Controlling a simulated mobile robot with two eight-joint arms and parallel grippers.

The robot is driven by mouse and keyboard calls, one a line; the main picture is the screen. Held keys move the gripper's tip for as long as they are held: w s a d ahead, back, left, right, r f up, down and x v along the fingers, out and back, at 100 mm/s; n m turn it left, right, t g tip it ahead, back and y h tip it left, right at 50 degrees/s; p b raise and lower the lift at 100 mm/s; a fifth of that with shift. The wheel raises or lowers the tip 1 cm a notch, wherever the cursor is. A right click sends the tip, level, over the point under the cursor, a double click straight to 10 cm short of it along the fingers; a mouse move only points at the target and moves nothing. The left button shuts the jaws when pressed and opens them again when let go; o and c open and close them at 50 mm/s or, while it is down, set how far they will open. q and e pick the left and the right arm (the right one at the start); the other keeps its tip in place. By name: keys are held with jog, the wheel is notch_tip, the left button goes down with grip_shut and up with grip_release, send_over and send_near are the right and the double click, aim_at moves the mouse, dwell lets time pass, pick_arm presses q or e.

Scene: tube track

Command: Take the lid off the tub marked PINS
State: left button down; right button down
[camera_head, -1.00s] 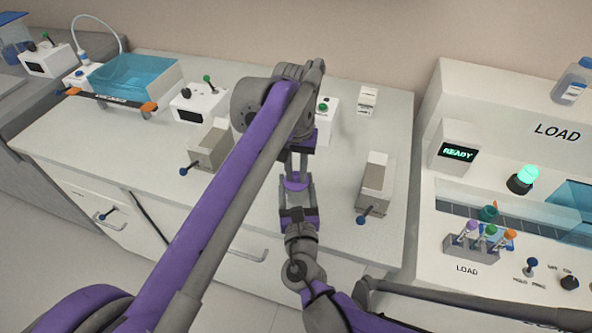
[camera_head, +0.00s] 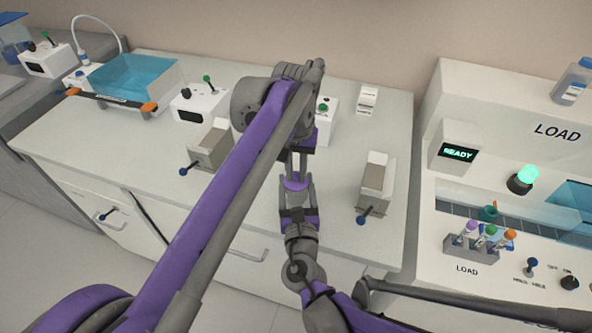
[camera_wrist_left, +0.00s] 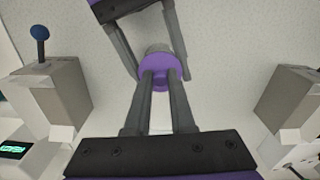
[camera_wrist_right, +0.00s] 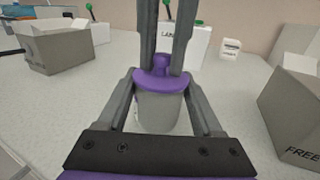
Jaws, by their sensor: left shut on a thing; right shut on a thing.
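The tub (camera_wrist_right: 158,112) is a grey cup with a purple lid (camera_wrist_right: 158,82) that has a knob on top. The lid also shows in the head view (camera_head: 295,184) and the left wrist view (camera_wrist_left: 160,68). My left gripper (camera_head: 294,168) points down from above and is shut on the lid's knob. My right gripper (camera_head: 297,200) is shut on the tub's body from the front. The lid appears to sit on the tub's rim. No PINS marking shows on the tub; its far side is hidden.
Grey-beige boxes with blue-knobbed levers stand left (camera_head: 211,148) and right (camera_head: 375,185) of the tub. The LOAD station (camera_head: 480,225) stands at the right. Bare counter (camera_head: 338,165) lies between.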

aim_at(296, 175)
pick_arm(q)
jog(key=shift+r, duration=0.15)
jog(key=shift+r, duration=0.95)
jog(key=shift+r, duration=2)
pick_arm(e)
grip_release()
